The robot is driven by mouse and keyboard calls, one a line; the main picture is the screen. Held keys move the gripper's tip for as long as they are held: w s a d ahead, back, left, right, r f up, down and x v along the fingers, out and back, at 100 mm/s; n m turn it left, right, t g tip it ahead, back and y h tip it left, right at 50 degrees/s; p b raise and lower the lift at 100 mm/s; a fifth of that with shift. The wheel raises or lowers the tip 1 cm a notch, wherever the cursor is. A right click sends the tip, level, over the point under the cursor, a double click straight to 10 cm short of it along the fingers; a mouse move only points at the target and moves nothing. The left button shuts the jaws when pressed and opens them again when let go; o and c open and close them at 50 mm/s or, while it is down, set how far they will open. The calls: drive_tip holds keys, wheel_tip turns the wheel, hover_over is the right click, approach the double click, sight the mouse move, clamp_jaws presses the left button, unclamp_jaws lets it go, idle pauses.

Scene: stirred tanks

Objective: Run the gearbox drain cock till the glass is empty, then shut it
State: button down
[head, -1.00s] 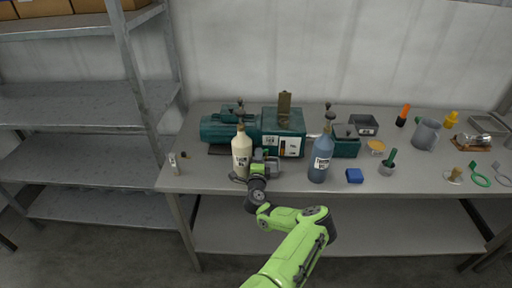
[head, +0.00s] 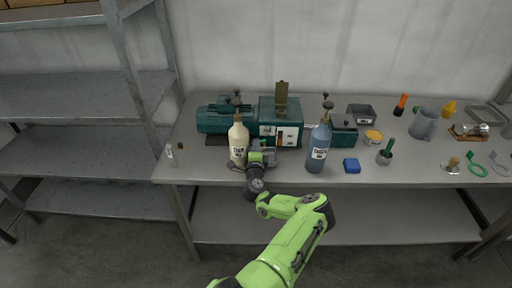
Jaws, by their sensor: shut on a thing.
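The teal gearbox (head: 280,105), with its motor (head: 222,119) on the left, stands at the back left of the bench. Its front carries white labels and a small sight glass with a dark, amber-looking patch (head: 280,137); the level is too small to read. My gripper (head: 262,147) is low at the gearbox front, just right of a cream bottle (head: 238,145). It appears shut on the drain cock, which the gripper and wrist hide. I cannot see how far the cock is turned or whether oil is running.
A blue bottle (head: 318,150) stands close right of my gripper. Beyond it are a blue block (head: 351,165), a small teal box (head: 343,135), a grey bin (head: 361,112), an orange-topped tub (head: 373,137) and a grey jug (head: 424,123). The bench's front left is mostly clear.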

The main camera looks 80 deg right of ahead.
sight(264, 150)
drive_tip(key=shift+s+r+n+t, duration=0.1)
drive_tip(key=shift+s+n+t, duration=0.1)
drive_tip(key=shift+n+t, duration=0.4)
drive_tip(key=shift+s+a+n+t+y+b, duration=0.15)
drive_tip(key=shift+n+t+y, duration=0.15)
drive_tip(key=shift+t, duration=0.3)
drive_tip(key=shift+s+d+n+t+y+b, duration=0.15)
drive_tip(key=shift+n+t+y, duration=0.15)
drive_tip(key=shift+t, duration=0.3)
drive_tip(key=n+t+y+b, duration=0.1)
drive_tip(key=s+n+t+b, duration=0.1)
drive_tip(key=t+b, duration=0.1)
drive_tip(key=shift+a+f+n+y, duration=0.15)
drive_tip(key=shift+f+n+y, duration=0.15)
drive_tip(key=shift+f+y, duration=0.1)
drive_tip(key=n+t+y+b, duration=0.1)
drive_tip(key=t+b, duration=0.1)
drive_tip(key=b, duration=0.1)
drive_tip(key=s+n+t+y+b, duration=0.1)
drive_tip(key=n+t+y+b, duration=0.1)
drive_tip(key=b, duration=0.1)
drive_tip(key=shift+s, duration=0.1)
drive_tip(key=y+b, duration=0.1)
drive_tip(key=n+t+y+b, duration=0.1)
drive_tip(key=b, duration=0.1)
drive_tip(key=n+y+b, duration=0.1)
drive_tip(key=shift+s+r, duration=0.3)
drive_tip(key=shift+s, duration=0.05)
drive_tip(key=c, duration=1.2)
unclamp_jaws()
